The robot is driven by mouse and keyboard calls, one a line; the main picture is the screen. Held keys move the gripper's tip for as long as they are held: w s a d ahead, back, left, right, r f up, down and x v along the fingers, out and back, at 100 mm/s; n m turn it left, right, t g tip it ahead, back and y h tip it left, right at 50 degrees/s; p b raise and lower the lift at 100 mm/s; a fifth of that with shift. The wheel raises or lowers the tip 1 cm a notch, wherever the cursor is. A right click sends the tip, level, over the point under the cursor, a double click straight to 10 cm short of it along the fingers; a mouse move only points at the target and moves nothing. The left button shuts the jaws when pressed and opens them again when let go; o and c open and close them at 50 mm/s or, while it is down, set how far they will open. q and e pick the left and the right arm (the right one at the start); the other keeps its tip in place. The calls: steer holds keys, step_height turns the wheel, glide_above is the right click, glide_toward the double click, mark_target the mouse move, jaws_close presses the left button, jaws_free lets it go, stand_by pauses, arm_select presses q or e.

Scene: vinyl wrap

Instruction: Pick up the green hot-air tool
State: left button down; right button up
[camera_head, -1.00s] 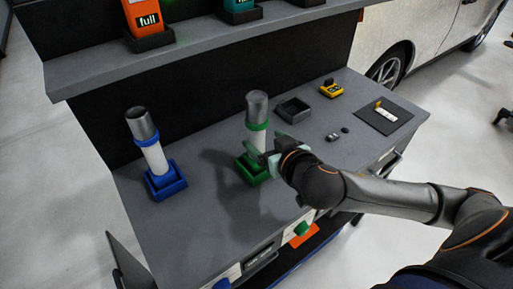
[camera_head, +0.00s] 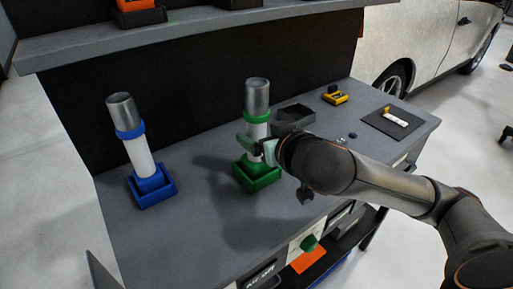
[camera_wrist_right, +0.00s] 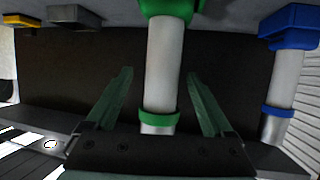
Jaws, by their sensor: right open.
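The green hot-air tool (camera_head: 257,120) stands upright in its green holder (camera_head: 257,176) on the workbench. It has a white body, a green ring and a grey metal end on top. My right gripper (camera_head: 257,148) is at the tool's white body, coming from the right. In the right wrist view the tool (camera_wrist_right: 164,65) lies between the two open green fingers of the gripper (camera_wrist_right: 163,100), with a gap on each side. The left gripper is not in view.
A blue hot-air tool (camera_head: 135,140) stands in a blue holder (camera_head: 152,188) to the left. A dark tray (camera_head: 294,114), a yellow item (camera_head: 335,95) and a dark mat (camera_head: 408,128) lie behind and right. A shelf (camera_head: 200,32) overhangs the bench's back.

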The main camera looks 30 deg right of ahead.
mark_target(251, 129)
steer(key=x, duration=0.5)
steer(key=shift+w+a, duration=0.1)
steer(key=shift+a, duration=0.05)
jaws_close()
stand_by(0.5)
steer(key=shift+r, duration=0.1)
stand_by(0.4)
